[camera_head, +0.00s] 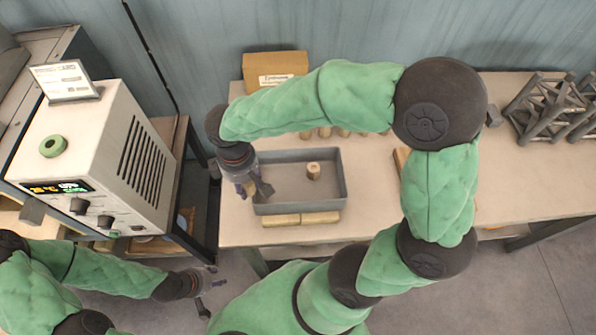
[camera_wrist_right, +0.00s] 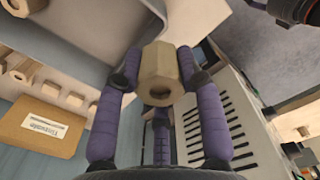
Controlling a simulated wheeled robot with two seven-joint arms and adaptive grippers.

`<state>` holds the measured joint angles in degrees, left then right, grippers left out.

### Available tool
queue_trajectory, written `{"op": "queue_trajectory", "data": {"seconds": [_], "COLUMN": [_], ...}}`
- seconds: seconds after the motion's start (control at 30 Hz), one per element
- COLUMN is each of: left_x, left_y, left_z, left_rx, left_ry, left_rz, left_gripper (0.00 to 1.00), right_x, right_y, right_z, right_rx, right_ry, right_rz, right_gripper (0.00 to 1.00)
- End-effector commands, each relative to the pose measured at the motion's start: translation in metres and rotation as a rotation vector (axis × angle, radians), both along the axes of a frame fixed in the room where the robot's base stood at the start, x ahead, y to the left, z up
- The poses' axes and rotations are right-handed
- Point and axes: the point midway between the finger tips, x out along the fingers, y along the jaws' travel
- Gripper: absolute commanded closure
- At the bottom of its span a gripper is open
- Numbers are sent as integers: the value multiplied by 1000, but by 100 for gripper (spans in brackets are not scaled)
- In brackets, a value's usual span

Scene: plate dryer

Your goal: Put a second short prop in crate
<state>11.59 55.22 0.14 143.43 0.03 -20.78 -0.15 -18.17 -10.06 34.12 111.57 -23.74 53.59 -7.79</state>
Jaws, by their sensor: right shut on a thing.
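A grey crate (camera_head: 341,178) sits on the table. One short tan prop (camera_head: 313,171) stands upright in it, right of centre. My right gripper (camera_head: 258,190) is over the crate's left end. In the right wrist view its purple fingers (camera_wrist_right: 160,85) are shut on a second short prop (camera_wrist_right: 161,68), tan and faceted with a hole in its end. The held prop is not clearly visible in the head view. My left gripper (camera_head: 208,290) is low at the left, off the table, empty with its fingers apart.
Several short props (camera_head: 325,132) stand behind the crate, partly hidden by my right arm. A cardboard box (camera_head: 275,66) stands behind, a white machine (camera_head: 95,150) at left, and dark lattice frames (camera_head: 545,108) at right.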

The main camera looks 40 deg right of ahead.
Motion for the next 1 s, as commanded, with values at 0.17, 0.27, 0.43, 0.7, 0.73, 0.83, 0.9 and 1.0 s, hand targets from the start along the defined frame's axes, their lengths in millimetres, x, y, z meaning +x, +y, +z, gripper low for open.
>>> {"op": "queue_trajectory", "data": {"seconds": [0.17, 0.27, 0.43, 0.7, 0.73, 0.83, 0.9, 1.0], "left_x": [0, 0, 0, 0, 0, 0, 0, 0], "left_y": [0, 0, 0, 0, 0, 0, 0, 0], "left_z": [-9, -14, -21, -35, -36, -36, -37, -39], "left_rx": [0, 0, 0, 0, 0, 0, 0, 0], "left_ry": [0, 0, 0, 0, 0, 0, 0, 0], "left_rz": [1, 1, 0, 0, 0, 0, 0, 0], "left_gripper": [60, 60, 60, 60, 60, 60, 60, 60], "right_x": [9, 17, 29, 40, 41, 43, 43, 45], "right_y": [-30, -50, -84, -114, -116, -119, -121, -126], "right_z": [-16, -26, -42, -82, -84, -89, -91, -97], "right_rx": [-1, -1, -1, 0, 0, 0, -1, 0], "right_ry": [4, 4, 4, 3, 3, 1, 1, 1], "right_rz": [-5, -6, -6, -2, -3, -1, 0, -1], "right_gripper": [97, 97, 97, 97, 97, 97, 97, 97]}}
